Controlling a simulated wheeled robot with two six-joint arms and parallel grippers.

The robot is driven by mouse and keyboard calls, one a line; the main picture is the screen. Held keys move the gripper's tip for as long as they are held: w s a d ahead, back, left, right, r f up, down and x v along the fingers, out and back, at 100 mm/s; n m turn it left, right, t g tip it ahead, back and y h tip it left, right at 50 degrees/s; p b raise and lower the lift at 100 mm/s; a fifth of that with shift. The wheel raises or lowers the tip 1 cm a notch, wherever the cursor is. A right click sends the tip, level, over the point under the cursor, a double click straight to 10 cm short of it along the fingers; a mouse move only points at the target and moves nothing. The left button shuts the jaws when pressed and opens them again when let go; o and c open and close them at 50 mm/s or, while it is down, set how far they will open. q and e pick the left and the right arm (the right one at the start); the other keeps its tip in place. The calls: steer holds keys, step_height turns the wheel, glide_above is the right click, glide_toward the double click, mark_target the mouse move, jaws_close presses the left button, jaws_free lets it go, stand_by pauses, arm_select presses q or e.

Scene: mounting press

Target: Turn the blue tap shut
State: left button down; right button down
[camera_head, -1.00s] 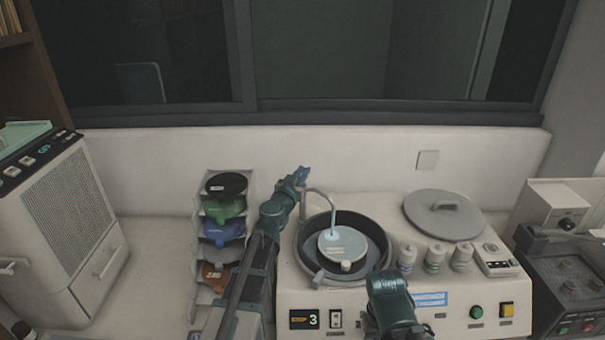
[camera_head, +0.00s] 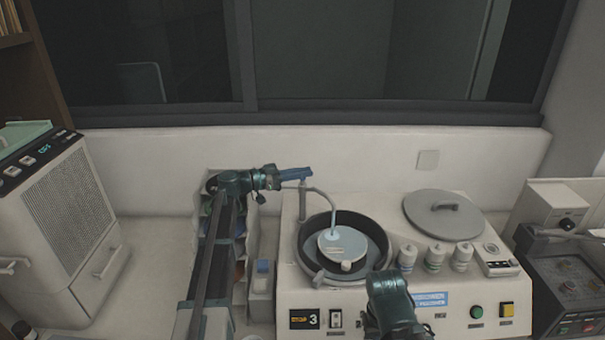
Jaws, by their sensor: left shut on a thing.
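The blue tap handle (camera_head: 297,173) is at the top of the thin curved spout (camera_head: 322,194), behind the round dark bowl (camera_head: 308,234) of the polishing machine. My left gripper (camera_head: 280,177) comes in from the left and is shut on the blue handle, which points left, about level. The gripper partly hides the handle. The spout bends down over the pale disc in the bowl. Its tip is light blue, and I cannot tell whether water runs. A teal part of my right arm shows at the front of the machine, but its gripper fingers are not visible.
A grey lid (camera_head: 444,215) lies on the machine's right, with several white bottles (camera_head: 434,258) in front of it. A rack of coloured holders is mostly hidden behind my left arm. A white cabinet (camera_head: 62,215) stands at left. The wall (camera_head: 370,160) is close behind.

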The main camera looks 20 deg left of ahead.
arm_select(q)
steer(key=shift+w+m+g+h, duration=0.15)
steer(key=shift+m+g+h, duration=0.85)
steer(key=shift+m+g, duration=0.85)
steer(key=shift+g, duration=0.65)
steer(key=c, duration=0.9)
jaws_free()
steer(key=shift+r, duration=0.1)
steer(key=shift+r+p, duration=0.85)
steer(key=shift+p, duration=0.1)
step_height(320, 180, up, 2)
steer(key=shift+r+p, duration=0.1)
steer(key=shift+p, duration=1)
steer(key=s+d, duration=0.4)
steer(key=s, duration=1.1)
steer(key=shift+s+d+r+p, duration=0.2)
steer(key=shift+s+r+p, duration=0.15)
steer(key=shift+r+p, duration=0.1)
steer(key=shift+a, duration=0.1)
